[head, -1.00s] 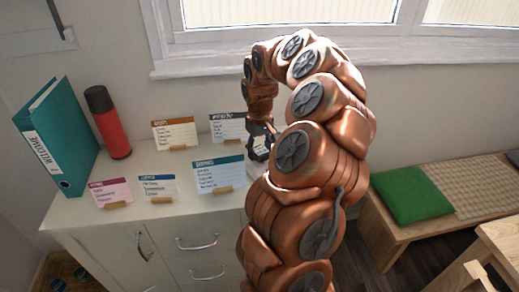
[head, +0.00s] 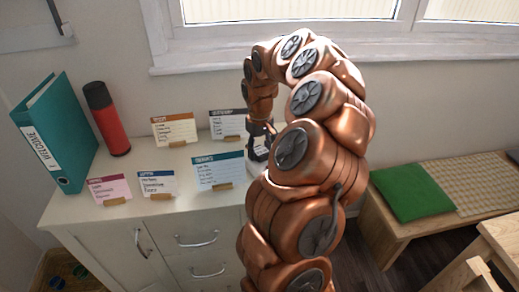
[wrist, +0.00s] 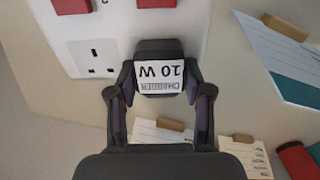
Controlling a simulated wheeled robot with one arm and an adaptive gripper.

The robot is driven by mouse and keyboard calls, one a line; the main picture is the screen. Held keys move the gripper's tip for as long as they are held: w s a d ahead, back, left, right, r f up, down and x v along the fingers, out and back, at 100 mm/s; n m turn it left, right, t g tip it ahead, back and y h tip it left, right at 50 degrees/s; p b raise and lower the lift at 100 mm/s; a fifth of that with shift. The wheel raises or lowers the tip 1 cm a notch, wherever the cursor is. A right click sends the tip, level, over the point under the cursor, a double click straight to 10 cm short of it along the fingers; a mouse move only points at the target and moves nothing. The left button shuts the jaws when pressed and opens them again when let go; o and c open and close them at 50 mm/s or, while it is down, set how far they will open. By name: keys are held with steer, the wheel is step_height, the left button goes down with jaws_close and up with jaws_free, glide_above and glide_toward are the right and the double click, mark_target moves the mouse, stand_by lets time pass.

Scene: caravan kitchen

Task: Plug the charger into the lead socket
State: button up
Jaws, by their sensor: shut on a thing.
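My gripper (wrist: 159,82) is shut on the charger (wrist: 158,50), a dark block with a white label reading "CHARGER 10 W", upside down in the wrist view. A white socket panel (wrist: 120,20) lies beyond it, with a three-slot socket (wrist: 92,58) showing clear to the left of the charger. The charger overlaps the panel's edge in this view; its pins and any gap below it are hidden. In the head view my gripper (head: 261,145) is low over the right part of the cabinet top, and my arm hides most of the panel.
Several note cards (head: 218,171) stand on the cabinet top (head: 150,215), left of my gripper. A teal binder (head: 58,135) and a red flask (head: 108,120) stand farther left. Red parts (wrist: 72,6) show on the panel. A bench with a green cushion (head: 410,193) is at right.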

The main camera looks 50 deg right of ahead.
steer(key=shift+f, duration=0.1)
steer(key=o, duration=1.2)
step_height(320, 180, up, 12)
steer(key=shift+r, duration=0.1)
